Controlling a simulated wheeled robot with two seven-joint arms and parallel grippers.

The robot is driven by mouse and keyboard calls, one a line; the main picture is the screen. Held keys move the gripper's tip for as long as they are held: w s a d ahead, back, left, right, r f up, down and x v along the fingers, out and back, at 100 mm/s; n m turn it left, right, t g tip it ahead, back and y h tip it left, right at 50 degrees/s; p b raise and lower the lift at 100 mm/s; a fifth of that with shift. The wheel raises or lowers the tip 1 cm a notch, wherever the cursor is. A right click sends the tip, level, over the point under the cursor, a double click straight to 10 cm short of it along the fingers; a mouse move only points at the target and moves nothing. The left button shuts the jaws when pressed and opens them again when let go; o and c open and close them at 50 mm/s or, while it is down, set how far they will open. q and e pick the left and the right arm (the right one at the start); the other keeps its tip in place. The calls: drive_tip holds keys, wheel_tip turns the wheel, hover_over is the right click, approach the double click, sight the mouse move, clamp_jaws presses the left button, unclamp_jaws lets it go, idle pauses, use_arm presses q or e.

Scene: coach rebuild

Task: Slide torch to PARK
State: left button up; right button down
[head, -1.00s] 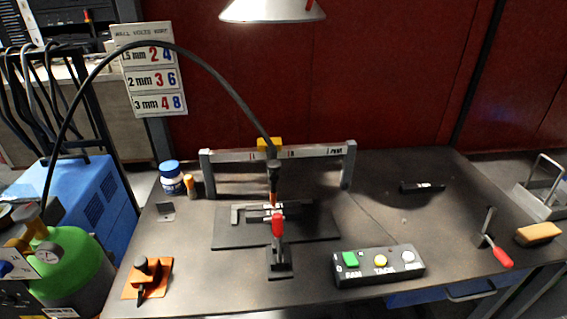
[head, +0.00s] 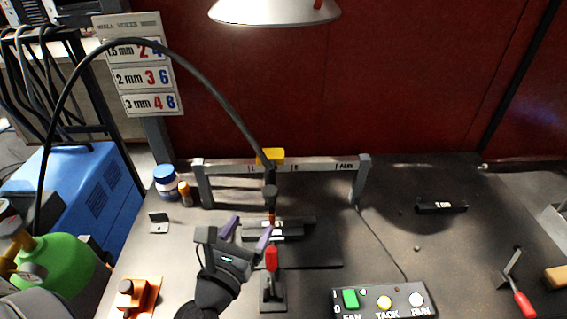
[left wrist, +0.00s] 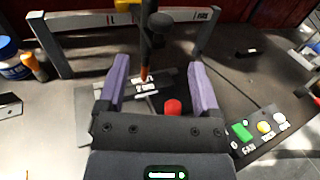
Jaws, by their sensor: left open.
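The torch (head: 270,197) hangs from a yellow carriage (head: 270,156) on the grey rail (head: 316,165), toward the rail's left half, near the L and R marks. PARK is lettered at the rail's right end. The torch tip points down at clamped metal pieces on a dark plate (head: 318,253). In the left wrist view the torch (left wrist: 147,50) stands upright beyond the fingers. My left gripper (head: 249,230) is open and empty, with purple fingers, in front of and just left of the torch, apart from it. My right gripper does not show.
A red-handled clamp (head: 271,258) stands just right of my left gripper. A button box (head: 382,301) sits front right. A blue-lidded jar (head: 165,182) and an orange bottle (head: 185,193) stand left. A black cable arcs overhead to the torch. The bench right of the rail is mostly clear.

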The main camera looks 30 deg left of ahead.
sight(267, 196)
use_arm(q)
drive_tip(key=w, duration=0.3)
drive_tip(key=w+a+p, duration=0.1)
drive_tip(key=w, duration=0.4)
drive_tip(key=shift+w+a+r+p, duration=0.15)
drive_tip(key=shift+w+r+p, duration=0.15)
drive_tip(key=shift+p, duration=0.05)
drive_tip(key=shift+w+a, duration=0.1)
drive_tip(key=shift+w, duration=0.55)
clamp_jaws()
